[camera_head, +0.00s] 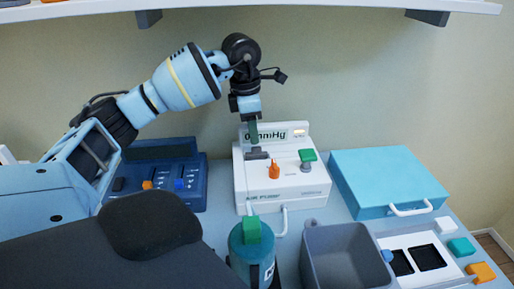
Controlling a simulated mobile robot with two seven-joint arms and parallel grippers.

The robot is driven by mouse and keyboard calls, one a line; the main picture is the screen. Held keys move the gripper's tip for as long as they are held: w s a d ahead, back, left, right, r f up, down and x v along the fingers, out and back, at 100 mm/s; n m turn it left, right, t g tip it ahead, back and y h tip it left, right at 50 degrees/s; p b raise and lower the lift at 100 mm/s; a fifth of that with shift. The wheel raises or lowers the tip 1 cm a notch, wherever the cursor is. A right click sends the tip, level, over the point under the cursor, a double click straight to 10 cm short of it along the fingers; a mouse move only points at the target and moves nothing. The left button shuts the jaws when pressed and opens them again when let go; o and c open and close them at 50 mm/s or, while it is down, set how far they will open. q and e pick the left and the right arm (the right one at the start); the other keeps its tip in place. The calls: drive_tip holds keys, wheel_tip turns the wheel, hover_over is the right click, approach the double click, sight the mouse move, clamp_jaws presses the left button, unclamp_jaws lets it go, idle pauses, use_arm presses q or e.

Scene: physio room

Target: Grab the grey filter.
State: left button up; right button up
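A small dark grey piece (257,154), which looks like the grey filter, sits at the upper left of the white pump's (281,190) top face. My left gripper (254,139) comes down from above, with its fingertips right over this grey piece. I see the fingers nearly edge-on, so I cannot tell whether they are open or shut, or whether they touch the piece. My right gripper is not in view.
An orange peg (274,169) and a green-topped knob (307,156) stand close by on the pump. A blue switch box (163,178) is left, a teal case (386,177) right. In front are a teal canister (240,262), a grey bin (343,262) and a white tray (438,238).

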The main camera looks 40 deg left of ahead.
sight(256, 147)
use_arm(q)
drive_tip(key=shift+f, duration=0.3)
drive_tip(key=f, duration=0.4)
drive_tip(key=shift+w+d+f, duration=0.2)
drive_tip(key=shift+w, duration=0.15)
drive_tip(key=shift+c, duration=0.6)
clamp_jaws()
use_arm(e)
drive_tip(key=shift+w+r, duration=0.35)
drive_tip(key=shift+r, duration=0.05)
